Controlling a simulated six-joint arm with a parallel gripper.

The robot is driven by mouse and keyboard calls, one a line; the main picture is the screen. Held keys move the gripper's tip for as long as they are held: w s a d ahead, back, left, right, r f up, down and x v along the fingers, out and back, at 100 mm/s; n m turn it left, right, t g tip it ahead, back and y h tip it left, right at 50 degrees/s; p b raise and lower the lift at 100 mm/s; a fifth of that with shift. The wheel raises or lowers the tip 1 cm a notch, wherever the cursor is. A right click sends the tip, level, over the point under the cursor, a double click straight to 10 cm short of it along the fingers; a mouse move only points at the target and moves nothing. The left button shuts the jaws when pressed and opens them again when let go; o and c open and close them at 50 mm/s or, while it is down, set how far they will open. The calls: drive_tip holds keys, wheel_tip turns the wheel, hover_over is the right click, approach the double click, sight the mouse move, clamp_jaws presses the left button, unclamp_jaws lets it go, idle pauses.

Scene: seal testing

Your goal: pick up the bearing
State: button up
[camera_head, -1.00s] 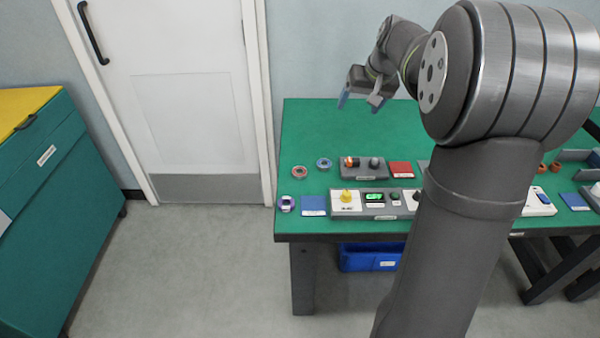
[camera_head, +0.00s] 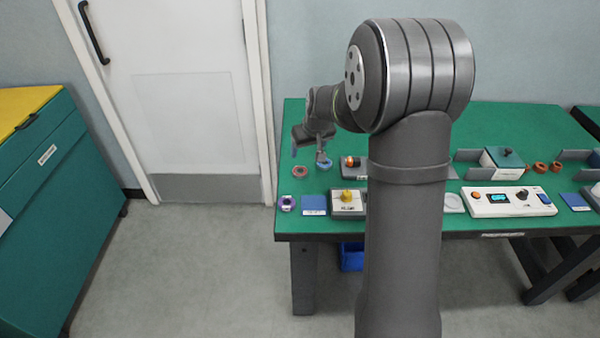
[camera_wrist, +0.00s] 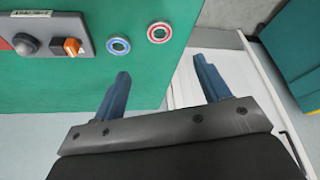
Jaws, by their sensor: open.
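Two small ring-shaped parts that look like bearings lie on the green table (camera_head: 520,125). One has a red-orange ring (camera_head: 300,171); the other has a blue ring (camera_head: 326,165). In the wrist view the blue one (camera_wrist: 118,45) and the red one (camera_wrist: 159,32) lie flat beyond my fingertips, near the table's edge. A purple-and-white round part (camera_head: 287,203) lies at the table's front left corner. I cannot tell which one the task means. My gripper (camera_head: 309,153) is open and empty above the table's left side, and its open fingers show in the wrist view (camera_wrist: 161,68).
A grey box with an orange knob (camera_wrist: 68,46) and a dome is beside the rings. A blue pad (camera_head: 314,204) and a yellow-knobbed unit (camera_head: 347,203) are at the front. A white door (camera_head: 190,120) and teal cabinet (camera_head: 50,190) stand to the left.

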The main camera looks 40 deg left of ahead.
sight(300, 173)
drive_tip(key=x, duration=1.4)
drive_tip(key=shift+a+f, duration=0.1)
drive_tip(key=shift+c, duration=0.2)
drive_tip(key=c, duration=1.1)
